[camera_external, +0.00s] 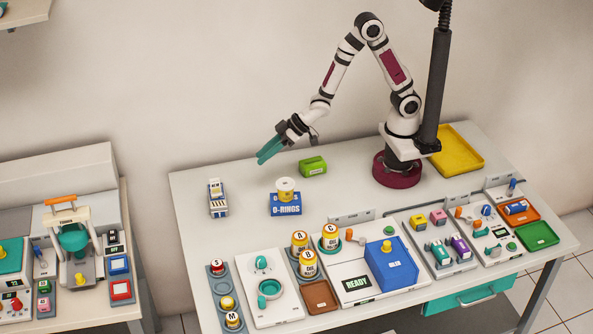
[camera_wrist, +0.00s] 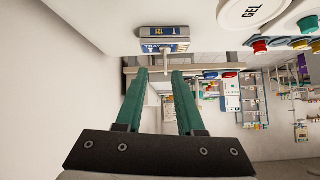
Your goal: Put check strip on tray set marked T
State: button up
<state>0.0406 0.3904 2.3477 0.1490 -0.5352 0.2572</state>
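My gripper (camera_external: 268,151) is raised over the back left of the white table, with its teal fingers apart. The wrist view also shows the open gripper (camera_wrist: 158,75), with nothing between the fingertips. A small blue and white box (camera_external: 218,198) stands on the table at the left, below and left of the gripper. A similar blue and white labelled box (camera_wrist: 164,40) shows beyond the fingertips in the wrist view. I cannot tell which item is the check strip. No letter T is readable on any tray, so I cannot tell which tray set is meant.
A green block (camera_external: 313,166) and a blue O-RINGS box (camera_external: 286,208) with a round container on it stand nearby. Trays are yellow (camera_external: 470,163), brown (camera_external: 320,298) and green (camera_external: 537,236). The back-left tabletop is mostly clear.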

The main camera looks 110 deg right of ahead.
jog(key=s+a+r+m+g, duration=0.1)
jog(key=s+r+g, duration=0.1)
jog(key=s, duration=0.8)
jog(key=s+a+r+m+g+y, duration=0.1)
jog(key=s+a+r+g, duration=0.1)
jog(key=s, duration=0.9)
jog(key=s+a+r+m+g+y, duration=0.1)
jog(key=s+r+g, duration=0.3)
jog(key=s, duration=0.7)
jog(key=shift+a+r+m+g, duration=0.25)
jog(key=shift+a+g, duration=0.45)
jog(key=shift+g, duration=0.4)
jog(key=shift+s, duration=0.1)
